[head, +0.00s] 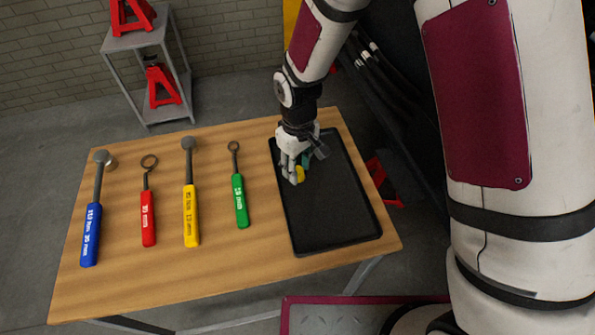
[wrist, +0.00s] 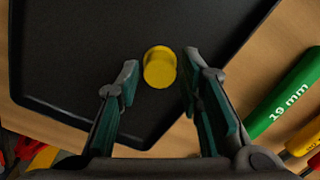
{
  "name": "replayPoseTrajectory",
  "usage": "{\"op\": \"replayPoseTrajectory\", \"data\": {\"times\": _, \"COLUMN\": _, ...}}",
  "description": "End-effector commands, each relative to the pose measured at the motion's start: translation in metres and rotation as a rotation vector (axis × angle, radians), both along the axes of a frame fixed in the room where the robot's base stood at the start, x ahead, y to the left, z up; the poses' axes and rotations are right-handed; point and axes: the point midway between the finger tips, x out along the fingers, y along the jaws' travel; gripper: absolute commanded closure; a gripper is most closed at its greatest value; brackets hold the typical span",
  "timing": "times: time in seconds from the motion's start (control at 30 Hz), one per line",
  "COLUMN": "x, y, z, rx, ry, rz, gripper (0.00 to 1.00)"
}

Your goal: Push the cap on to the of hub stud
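A small yellow cap (head: 300,174) stands on the black tray at the right of the table in the head view. In the wrist view the yellow cap (wrist: 159,68) sits between and just beyond the tips of my gripper (wrist: 160,76). My gripper (head: 294,178) is above the tray, pointing down, with its fingers apart and a gap on both sides of the cap. The fingers have green inner pads. No hub stud can be made out in either view.
The black tray (head: 335,225) is otherwise empty. Blue (head: 92,230), red (head: 148,220), yellow (head: 191,215) and green (head: 240,205) handled tools lie on the wooden table (head: 120,285). A grey shelf (head: 140,42) with red jack stands is behind.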

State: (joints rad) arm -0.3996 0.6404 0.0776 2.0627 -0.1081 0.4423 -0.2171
Motion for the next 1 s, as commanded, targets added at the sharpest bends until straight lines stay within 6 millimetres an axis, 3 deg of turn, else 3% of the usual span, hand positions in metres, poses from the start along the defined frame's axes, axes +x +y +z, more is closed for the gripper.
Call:
{"op": "replayPoseTrajectory", "data": {"times": 0.1, "x": 0.0, "y": 0.0, "z": 0.0, "rx": 0.0, "ry": 0.0, "rz": 0.0, "gripper": 0.69}}
{"op": "replayPoseTrajectory", "data": {"times": 0.2, "x": 0.0, "y": 0.0, "z": 0.0, "rx": 0.0, "ry": 0.0, "rz": 0.0, "gripper": 0.91}}
{"op": "replayPoseTrajectory", "data": {"times": 0.23, "x": 0.0, "y": 0.0, "z": 0.0, "rx": 0.0, "ry": 0.0, "rz": 0.0, "gripper": 0.92}}
{"op": "replayPoseTrajectory", "data": {"times": 0.53, "x": 0.0, "y": 0.0, "z": 0.006, "rx": 0.001, "ry": -0.001, "rz": 0.0, "gripper": 0.92}}
{"op": "replayPoseTrajectory", "data": {"times": 1.0, "x": 0.0, "y": 0.0, "z": 0.048, "rx": 0.001, "ry": -0.002, "rz": 0.0, "gripper": 0.92}}
